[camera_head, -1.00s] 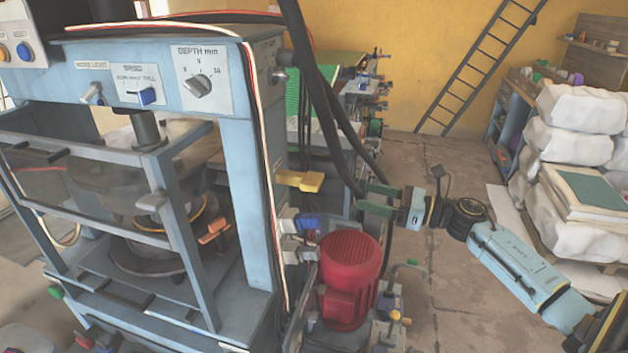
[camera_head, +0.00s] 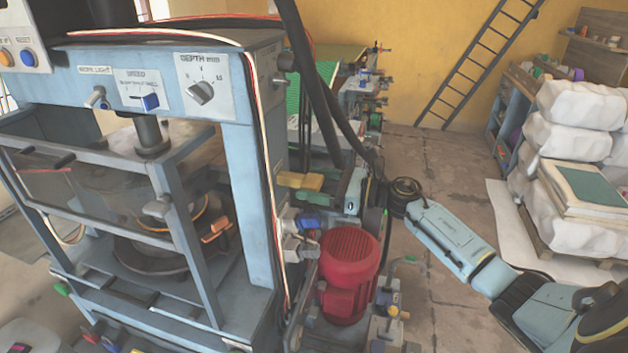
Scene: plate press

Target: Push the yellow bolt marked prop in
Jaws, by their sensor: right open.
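The yellow bolt (camera_head: 309,182) sticks out from the right side of the blue press frame (camera_head: 250,190), below the depth dial. My right gripper (camera_head: 302,188) has come in from the right and is at the bolt. It is open, with one dark green finger seen just behind the bolt and the other just in front and below. The bolt shows between them; I cannot tell whether either finger touches it. Any marking on the bolt is too small to read. My left gripper is not in view.
A red motor (camera_head: 348,270) stands just below my right gripper. Black hoses (camera_head: 325,110) hang down close behind the gripper.

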